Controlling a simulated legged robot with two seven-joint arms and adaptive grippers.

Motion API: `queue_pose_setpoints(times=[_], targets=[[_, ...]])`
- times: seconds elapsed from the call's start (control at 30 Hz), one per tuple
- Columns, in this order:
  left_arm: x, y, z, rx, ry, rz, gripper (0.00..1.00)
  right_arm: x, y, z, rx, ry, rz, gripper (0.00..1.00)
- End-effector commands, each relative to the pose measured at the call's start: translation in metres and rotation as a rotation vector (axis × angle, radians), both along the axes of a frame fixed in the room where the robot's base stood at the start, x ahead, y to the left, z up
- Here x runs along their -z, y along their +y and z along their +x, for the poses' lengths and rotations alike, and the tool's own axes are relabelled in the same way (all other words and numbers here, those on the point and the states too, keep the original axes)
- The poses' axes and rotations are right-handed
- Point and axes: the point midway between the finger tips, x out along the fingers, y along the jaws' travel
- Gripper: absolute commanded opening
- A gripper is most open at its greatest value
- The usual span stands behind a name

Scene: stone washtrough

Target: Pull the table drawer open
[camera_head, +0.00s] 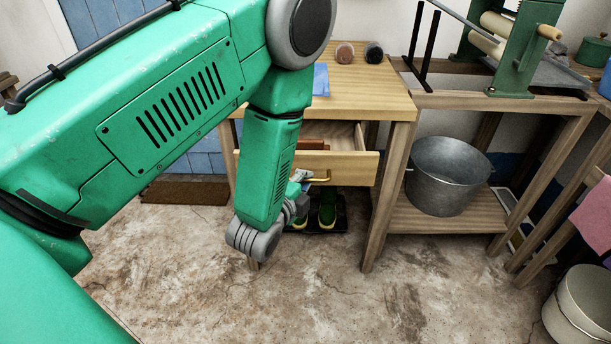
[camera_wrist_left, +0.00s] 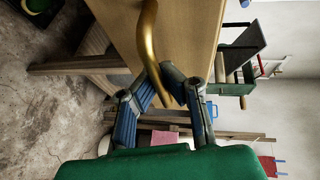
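The wooden table (camera_head: 395,105) stands ahead of me. Its drawer (camera_head: 352,168) is partly pulled out, and the inside shows behind the front panel. A brass handle (camera_head: 322,180) is on the drawer front. In the left wrist view the curved handle (camera_wrist_left: 148,35) runs down between the fingers. My left gripper (camera_head: 304,178) is at the handle, partly hidden by my green forearm. In the left wrist view its fingertips (camera_wrist_left: 160,76) close in on the handle from both sides. My right gripper is not in view.
A reddish-brown item (camera_head: 311,143) shows in the drawer. Green boots (camera_head: 327,216) stand under the table. A metal tub (camera_head: 446,175) sits on the shelf at right. The floor in front is clear.

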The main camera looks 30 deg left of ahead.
Motion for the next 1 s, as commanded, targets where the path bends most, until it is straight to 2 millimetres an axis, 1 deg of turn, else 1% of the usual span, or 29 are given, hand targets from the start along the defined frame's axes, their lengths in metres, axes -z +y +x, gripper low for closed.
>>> queue_pose_setpoints(times=[0.17, 0.23, 0.27, 0.53, 0.63, 0.73, 0.9, 1.0], targets=[[0.002, 0.001, -0.003, -0.009, 0.01, 0.007, 0.0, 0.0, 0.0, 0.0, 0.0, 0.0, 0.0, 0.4], [0.002, 0.002, -0.003, -0.009, 0.011, 0.007, 0.22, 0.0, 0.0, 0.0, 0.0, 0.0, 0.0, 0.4], [0.002, 0.001, -0.003, -0.009, 0.01, 0.007, 0.29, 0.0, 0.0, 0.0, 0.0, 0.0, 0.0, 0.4], [0.001, 0.001, -0.002, -0.008, 0.007, 0.007, 0.29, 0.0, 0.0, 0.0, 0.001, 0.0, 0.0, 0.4], [0.0, 0.0, -0.006, -0.007, 0.008, 0.006, 0.29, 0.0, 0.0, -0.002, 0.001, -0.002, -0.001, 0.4], [-0.002, -0.002, -0.019, -0.006, 0.01, 0.007, 0.29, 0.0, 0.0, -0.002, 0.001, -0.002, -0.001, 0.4], [-0.006, -0.007, -0.047, -0.005, 0.013, 0.007, 0.29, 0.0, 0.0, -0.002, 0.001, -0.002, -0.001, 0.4], [-0.009, -0.01, -0.061, -0.006, 0.012, 0.008, 0.29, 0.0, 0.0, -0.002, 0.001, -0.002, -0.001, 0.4]])
